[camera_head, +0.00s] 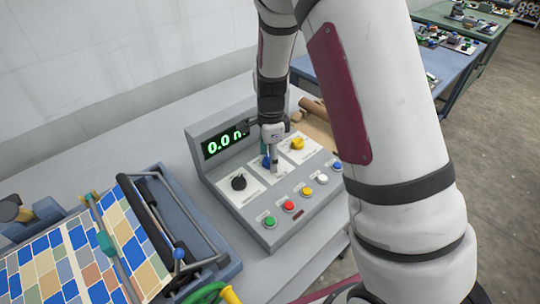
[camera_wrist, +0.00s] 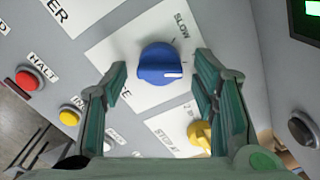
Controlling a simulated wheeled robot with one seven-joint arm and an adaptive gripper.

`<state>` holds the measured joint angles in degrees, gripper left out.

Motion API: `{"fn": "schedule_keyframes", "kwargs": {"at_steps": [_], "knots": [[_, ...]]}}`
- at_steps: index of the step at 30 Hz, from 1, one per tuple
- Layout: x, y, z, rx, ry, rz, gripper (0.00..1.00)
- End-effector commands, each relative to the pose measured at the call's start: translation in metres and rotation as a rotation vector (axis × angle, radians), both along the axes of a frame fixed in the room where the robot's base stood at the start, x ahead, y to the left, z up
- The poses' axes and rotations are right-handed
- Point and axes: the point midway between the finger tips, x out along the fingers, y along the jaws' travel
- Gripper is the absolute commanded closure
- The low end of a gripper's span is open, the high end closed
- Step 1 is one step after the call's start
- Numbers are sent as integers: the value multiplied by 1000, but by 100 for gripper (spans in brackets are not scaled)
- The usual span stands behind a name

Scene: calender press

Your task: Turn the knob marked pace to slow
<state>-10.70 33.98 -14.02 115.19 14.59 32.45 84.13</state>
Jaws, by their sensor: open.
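The blue knob (camera_wrist: 158,62) sits on a white plate on the sloping grey control panel. A label ending in "CE" shows beside it, the rest hidden by a finger. The word SLOW (camera_wrist: 181,25) is printed above and right of the knob in the wrist view. The knob's white mark points right and slightly down, away from SLOW. My gripper (camera_wrist: 160,70) is open, with a green finger on either side of the knob; I cannot tell whether either touches it. In the head view the knob (camera_head: 266,162) is partly hidden by my gripper (camera_head: 271,160).
A yellow knob (camera_head: 297,144) and a black knob (camera_head: 238,183) flank the blue one. A row of coloured buttons, including a red one (camera_head: 289,206), lines the panel's front. A green display (camera_head: 224,142) stands behind. A tiled press bed (camera_head: 75,250) lies at left.

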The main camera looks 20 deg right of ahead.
Motion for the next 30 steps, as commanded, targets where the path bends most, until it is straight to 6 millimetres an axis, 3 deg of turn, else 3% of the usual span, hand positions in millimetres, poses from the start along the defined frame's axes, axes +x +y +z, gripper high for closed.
{"fn": "schedule_keyframes", "kwargs": {"at_steps": [3, 4, 10, 20, 30], "knots": [[0, 0, 0, 0, 0, 0, 46], [0, 0, 0, 0, 0, 0, 51], [0, 0, 0, 0, 0, 0, 95], [0, 0, 0, 0, 1, 29, 95], [1, 1, 0, 1, 1, 235, 95]]}}
